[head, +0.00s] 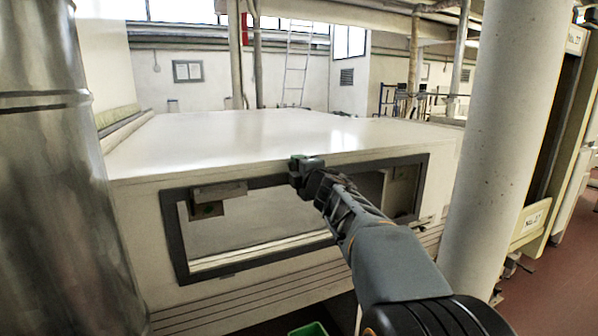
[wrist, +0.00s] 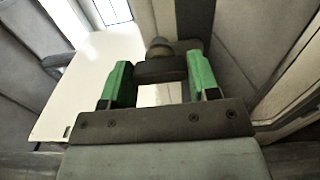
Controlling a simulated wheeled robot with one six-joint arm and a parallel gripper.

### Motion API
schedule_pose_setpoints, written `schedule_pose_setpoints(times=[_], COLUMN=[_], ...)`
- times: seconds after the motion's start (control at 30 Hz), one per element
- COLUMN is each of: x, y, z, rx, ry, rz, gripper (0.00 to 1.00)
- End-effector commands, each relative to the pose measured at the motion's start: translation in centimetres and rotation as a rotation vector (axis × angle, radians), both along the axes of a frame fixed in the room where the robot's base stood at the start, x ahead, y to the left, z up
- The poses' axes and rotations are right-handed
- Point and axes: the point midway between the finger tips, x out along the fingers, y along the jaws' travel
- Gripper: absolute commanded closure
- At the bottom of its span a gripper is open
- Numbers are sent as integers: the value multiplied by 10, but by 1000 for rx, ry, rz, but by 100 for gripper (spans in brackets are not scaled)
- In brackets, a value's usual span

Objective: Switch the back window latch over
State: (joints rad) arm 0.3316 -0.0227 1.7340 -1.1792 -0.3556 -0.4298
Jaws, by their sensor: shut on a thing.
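A dark window frame (head: 178,240) is set in the front wall of the white tunnel housing. My gripper (head: 305,168) is at the frame's top edge, near its middle. In the wrist view the green fingers of my gripper (wrist: 160,82) are on both sides of a dark latch bar (wrist: 160,71). A round pivot (wrist: 159,48) shows just beyond the bar. The gripper is shut on this latch bar. In the head view the gripper hides the latch, so its angle there cannot be told.
A shiny metal cylinder (head: 55,180) stands close at the left. A thick pale column (head: 505,150) stands right of my arm. A grey block (head: 220,190) is at the window's upper left. The housing top (head: 260,130) is clear.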

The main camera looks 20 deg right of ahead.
Motion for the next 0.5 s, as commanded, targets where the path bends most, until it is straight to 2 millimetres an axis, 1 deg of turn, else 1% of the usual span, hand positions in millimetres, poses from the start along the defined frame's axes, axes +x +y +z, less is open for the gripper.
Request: schedule_pose_setpoints(times=[0.1,0.13,0.2,0.37,0.5], x=[0,0,0,0,0], y=[0,0,0,0,0], z=[-1,-1,-1,0,0], rx=[-3,-2,-2,-1,-1], ry=[1,1,1,1,0], rz=[1,1,1,1,1], gripper=[68,42,35,20,19])
